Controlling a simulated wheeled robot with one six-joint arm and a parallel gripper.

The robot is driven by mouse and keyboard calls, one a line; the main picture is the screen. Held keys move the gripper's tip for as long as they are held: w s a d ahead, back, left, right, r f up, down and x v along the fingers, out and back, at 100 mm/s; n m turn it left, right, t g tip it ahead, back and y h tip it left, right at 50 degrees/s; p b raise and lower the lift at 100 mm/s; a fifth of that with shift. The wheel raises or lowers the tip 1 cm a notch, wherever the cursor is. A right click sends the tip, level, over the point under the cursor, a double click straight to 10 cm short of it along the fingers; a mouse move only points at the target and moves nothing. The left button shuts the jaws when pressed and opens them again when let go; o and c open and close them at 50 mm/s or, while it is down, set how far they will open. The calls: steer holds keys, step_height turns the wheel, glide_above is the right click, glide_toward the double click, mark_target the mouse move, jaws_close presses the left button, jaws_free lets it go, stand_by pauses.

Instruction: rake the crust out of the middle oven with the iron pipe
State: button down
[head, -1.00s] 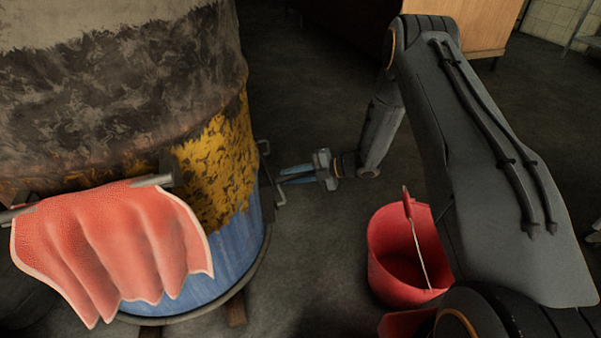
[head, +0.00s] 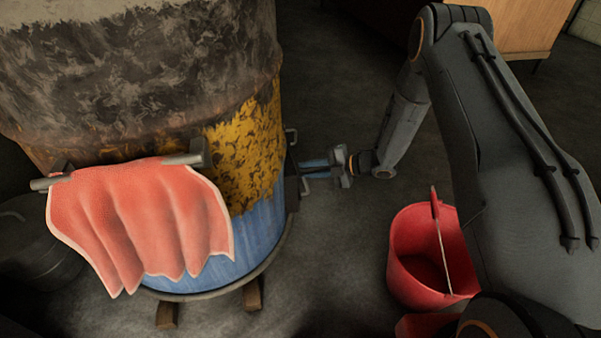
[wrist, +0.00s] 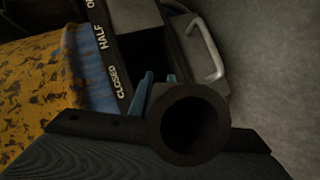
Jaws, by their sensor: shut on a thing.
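The barrel oven (head: 240,150) fills the left of the head view, scorched above, yellow and blue below. My gripper (head: 316,169) is at its right side, its blue fingers at a small metal handle (head: 305,187). The wrist view shows the fingers (wrist: 158,85) by a slide marked CLOSED and HALF (wrist: 112,50), with a bent grey handle (wrist: 208,50). The jaws are shut on what looks like this handle, but the contact is partly hidden. A dark round tube end (wrist: 195,125) is close to the wrist camera; I cannot tell what it belongs to. I see no crust.
A red cloth (head: 140,225) hangs over a grey bar (head: 183,159) on the barrel's front. A red bucket (head: 420,265) stands on the floor below my arm. A wooden cabinet (head: 525,30) is at the back. Floor between barrel and bucket is clear.

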steer(key=d, duration=0.1)
steer(key=d+b, duration=0.1)
steer(key=w+d, duration=0.1)
steer(key=shift+d+r+b, duration=0.3)
steer(key=a, duration=0.2)
steer(key=s+a, duration=0.1)
steer(key=a, duration=0.1)
steer(key=s+a+f, duration=0.1)
steer(key=a, duration=0.2)
steer(key=w+d+r, duration=0.1)
steer(key=w+d, duration=0.2)
steer(key=d, duration=0.6)
steer(key=s+a+p, duration=0.1)
steer(key=a, duration=0.2)
steer(key=s+a, duration=0.1)
steer(key=a, duration=0.2)
steer(key=s+a+p, duration=0.1)
steer(key=a, duration=0.2)
steer(key=shift+f+p, duration=0.35)
steer(key=shift+f, duration=0.05)
steer(key=w+d+r+b, duration=0.1)
steer(key=w+d+b, duration=0.2)
steer(key=d, duration=1.1)
steer(key=w+d+r+b, duration=0.1)
steer(key=w+d+b, duration=0.2)
steer(key=d, duration=1.2)
steer(key=shift+w, duration=1.2)
steer(key=shift+r, duration=0.2)
